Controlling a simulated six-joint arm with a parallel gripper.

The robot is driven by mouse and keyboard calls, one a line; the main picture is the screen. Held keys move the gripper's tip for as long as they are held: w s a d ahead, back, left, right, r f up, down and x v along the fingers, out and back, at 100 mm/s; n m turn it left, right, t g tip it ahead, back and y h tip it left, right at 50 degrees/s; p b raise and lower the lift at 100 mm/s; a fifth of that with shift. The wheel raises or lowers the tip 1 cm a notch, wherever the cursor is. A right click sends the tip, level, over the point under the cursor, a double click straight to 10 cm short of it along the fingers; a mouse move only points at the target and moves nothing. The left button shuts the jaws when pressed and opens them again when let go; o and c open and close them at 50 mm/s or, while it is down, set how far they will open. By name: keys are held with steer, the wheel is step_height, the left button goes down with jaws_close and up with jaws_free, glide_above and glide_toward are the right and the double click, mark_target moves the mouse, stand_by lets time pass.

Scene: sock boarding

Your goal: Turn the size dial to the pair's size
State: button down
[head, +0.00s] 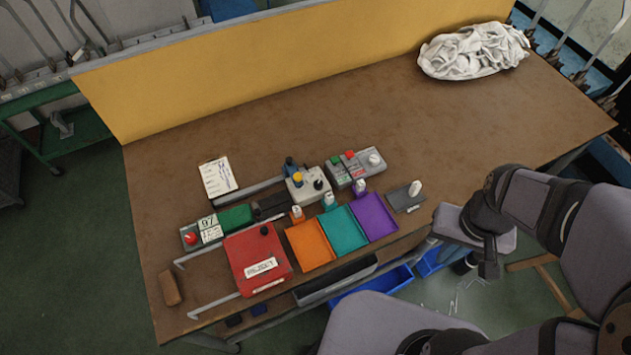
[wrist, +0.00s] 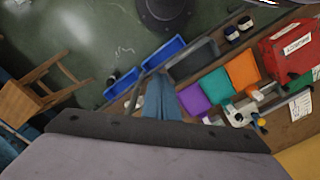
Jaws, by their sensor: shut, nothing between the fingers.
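A grey control box (head: 358,167) with green and red buttons and a pale round knob (head: 374,160) stands at the back right of the station. A whitish machine (head: 308,185) with a yellow knob and a black knob stands to its left. A small dark plate (head: 402,203) with an upright white peg lies nearer my arm. I cannot tell which knob is the size dial, and no setting is legible. My gripper (head: 488,268) is shut and empty, off the table's front edge, apart from all of these.
Orange (head: 310,246), teal (head: 344,232) and purple (head: 375,217) trays sit front centre, beside a red reject box (head: 258,262). A white sock pile (head: 473,51) lies at the back right. A written sheet (head: 218,176) lies at left. The table's right half is mostly clear.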

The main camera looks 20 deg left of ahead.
steer(key=c, duration=2.5)
jaws_free()
steer(key=o, duration=0.6)
steer(key=shift+c, duration=0.2)
steer(key=o, duration=0.4)
steer(key=shift+w+a, duration=0.15)
steer(key=shift+w, duration=0.15)
steer(key=m+b, duration=0.2)
steer(key=b, duration=0.5)
glide_toward(318, 183)
steer(key=shift+d+f, duration=0.25)
steer(key=shift+d, duration=0.3)
steer(key=shift+a+f+m, duration=0.2)
steer(key=shift+a+m, duration=0.1)
steer(key=shift+a, duration=0.25)
steer(key=shift+f+p, duration=1.4)
steer(key=shift+f, duration=2.2)
